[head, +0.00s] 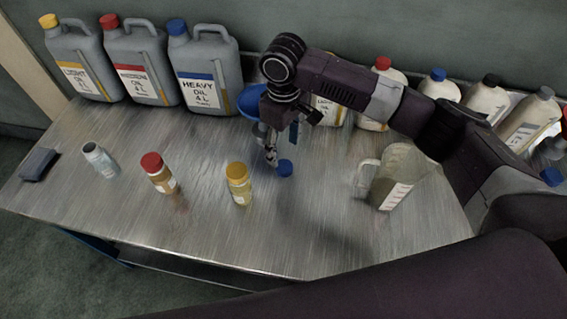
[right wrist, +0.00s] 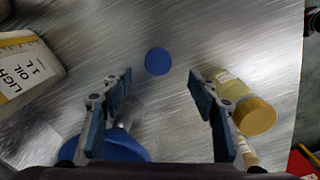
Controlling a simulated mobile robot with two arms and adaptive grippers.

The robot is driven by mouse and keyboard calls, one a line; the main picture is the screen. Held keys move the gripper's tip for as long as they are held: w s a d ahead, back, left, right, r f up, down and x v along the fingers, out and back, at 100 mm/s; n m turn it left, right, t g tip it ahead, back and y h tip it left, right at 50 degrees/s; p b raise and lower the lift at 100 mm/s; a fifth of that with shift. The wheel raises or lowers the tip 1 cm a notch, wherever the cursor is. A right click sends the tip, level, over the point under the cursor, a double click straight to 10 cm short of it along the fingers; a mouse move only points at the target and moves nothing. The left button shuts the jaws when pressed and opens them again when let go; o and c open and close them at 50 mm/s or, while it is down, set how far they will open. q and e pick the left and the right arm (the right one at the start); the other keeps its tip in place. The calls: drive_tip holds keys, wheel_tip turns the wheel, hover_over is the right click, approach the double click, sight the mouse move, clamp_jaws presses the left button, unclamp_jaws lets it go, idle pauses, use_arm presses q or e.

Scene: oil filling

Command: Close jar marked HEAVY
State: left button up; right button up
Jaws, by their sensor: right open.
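A blue lid (head: 285,168) lies flat on the metal table, apart from the jars. An uncapped small jar (head: 101,160) stands at the left of the table; its label is too small to read. My right gripper (head: 271,158) is open and empty, pointing down just above and beside the blue lid in the head view. In the right wrist view the blue lid (right wrist: 157,61) shows just ahead of the two open fingertips (right wrist: 160,78), roughly centred between them. My left gripper is not in view.
A yellow-capped jar (head: 238,184) and a red-capped jar (head: 159,173) stand left of the lid. A clear jug (head: 402,172) stands to the right. A blue funnel (head: 250,101), large cans (head: 202,75) and several bottles (head: 486,98) line the back. The front middle is clear.

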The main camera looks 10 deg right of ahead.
sight(286, 167)
drive_tip(key=shift+f, duration=0.1)
drive_tip(key=shift+w+f, duration=0.1)
drive_tip(key=shift+f, duration=1.15)
drive_tip(key=f, duration=0.1)
drive_tip(key=f+p, duration=0.1)
drive_tip(key=f, duration=0.2)
drive_tip(key=shift+d+f+p, duration=0.3)
drive_tip(key=shift+f+p, duration=0.05)
drive_tip(key=shift+p, duration=0.05)
drive_tip(key=shift+f, duration=0.25)
drive_tip(key=c, duration=0.8)
